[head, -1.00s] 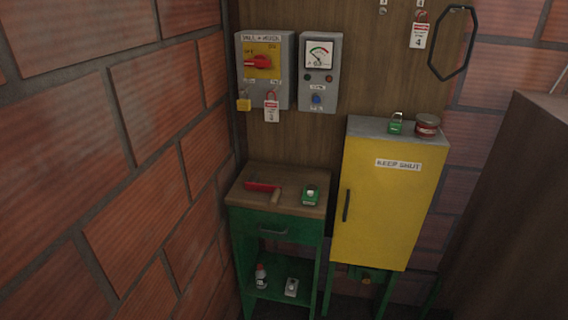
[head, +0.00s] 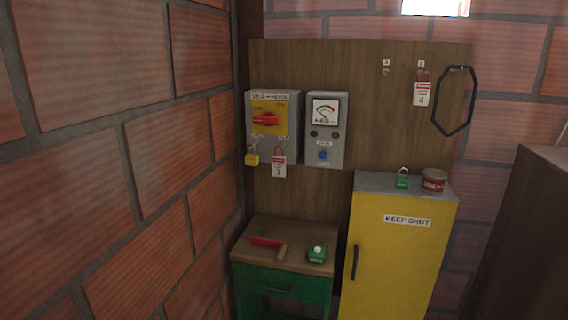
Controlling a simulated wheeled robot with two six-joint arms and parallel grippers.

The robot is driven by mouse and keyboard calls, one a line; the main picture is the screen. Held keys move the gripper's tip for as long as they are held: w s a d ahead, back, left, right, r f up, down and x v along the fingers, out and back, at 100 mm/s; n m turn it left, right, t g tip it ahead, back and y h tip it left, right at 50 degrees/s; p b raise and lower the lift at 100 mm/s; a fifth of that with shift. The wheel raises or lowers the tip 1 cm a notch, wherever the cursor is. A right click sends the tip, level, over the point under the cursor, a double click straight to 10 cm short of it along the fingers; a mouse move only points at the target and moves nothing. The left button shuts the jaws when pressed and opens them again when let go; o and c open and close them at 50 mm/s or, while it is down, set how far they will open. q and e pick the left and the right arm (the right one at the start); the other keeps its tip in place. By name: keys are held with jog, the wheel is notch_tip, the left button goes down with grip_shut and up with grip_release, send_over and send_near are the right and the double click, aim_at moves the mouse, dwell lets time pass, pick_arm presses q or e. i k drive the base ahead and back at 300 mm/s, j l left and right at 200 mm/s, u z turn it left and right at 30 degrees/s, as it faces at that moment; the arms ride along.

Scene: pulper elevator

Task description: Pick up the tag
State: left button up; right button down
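Two white-and-red tags show in the head view. One tag, marked 4 (head: 422,94), hangs from a hook at the upper right of the wooden board. The other tag, marked 3 (head: 279,167), hangs by a red loop below the grey switch box (head: 272,125) with the red rotary handle. A yellow padlock (head: 252,158) hangs beside that second tag. Neither of my grippers is in view.
A yellow cabinet (head: 392,265) labelled KEEP SHUT carries a green padlock (head: 402,179) and a round tin (head: 434,180). A green stand with a wooden top (head: 250,228) holds a red-handled tool (head: 267,243) and a green item (head: 317,252). A brick wall closes the left side.

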aim_at(279, 162)
jog(key=i+l+u, duration=0.1)
jog(key=i+l, duration=0.5)
jog(key=i+l+u, duration=0.15)
jog(key=i+l, duration=0.4)
jog(key=l, duration=0.2)
